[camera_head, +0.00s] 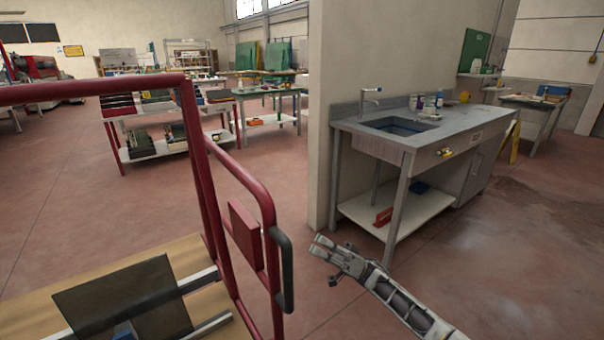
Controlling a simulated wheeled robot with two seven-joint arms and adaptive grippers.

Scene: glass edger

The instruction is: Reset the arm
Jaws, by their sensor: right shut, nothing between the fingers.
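My right gripper (322,246) reaches in from the lower right of the head view, on the end of my right arm. It is shut and empty, held in the air above the red floor. It is apart from the sink bench and from the red frame to its left. My left gripper is not in view.
A red tubular frame (203,165) with a black handle stands at left, close by. Beside it lies a dark panel (125,300) over a wooden surface. A grey sink bench (405,142) stands against the wall at right. Open floor (60,185) stretches behind the frame.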

